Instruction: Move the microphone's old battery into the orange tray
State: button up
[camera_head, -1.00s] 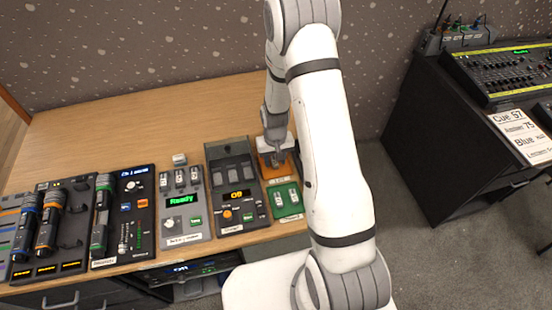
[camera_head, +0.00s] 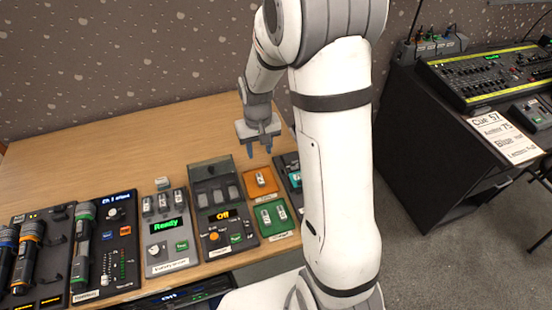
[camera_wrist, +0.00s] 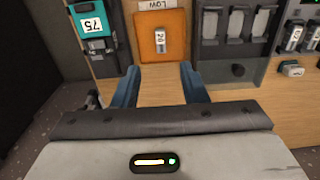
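The orange tray (camera_head: 249,186) lies on the wooden table between the dark charger and a small device. One small pale battery (camera_head: 260,179) lies in it. The wrist view shows the orange tray (camera_wrist: 143,36) straight ahead with the battery (camera_wrist: 160,41) standing out in its middle. My gripper (camera_head: 259,150) is above the table behind the tray, apart from it. Its two blue fingers (camera_wrist: 160,86) are spread, with only bare tabletop between them. Several black microphones, one with a green band (camera_head: 82,240), rest in holders at left.
A green tray (camera_head: 285,222) with two batteries sits in front of the orange one. A charger (camera_head: 203,170) and a station reading "Ready" (camera_head: 181,257) stand to the left, with a loose battery (camera_head: 162,183) behind the station. The table's back is clear.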

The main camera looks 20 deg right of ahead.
jog(key=s+r+t, duration=0.2)
jog(key=s+r, duration=1.4)
jog(key=s, duration=0.3)
jog(key=shift+s+d+r+t, duration=0.2)
jog(key=shift+s+t, duration=0.2)
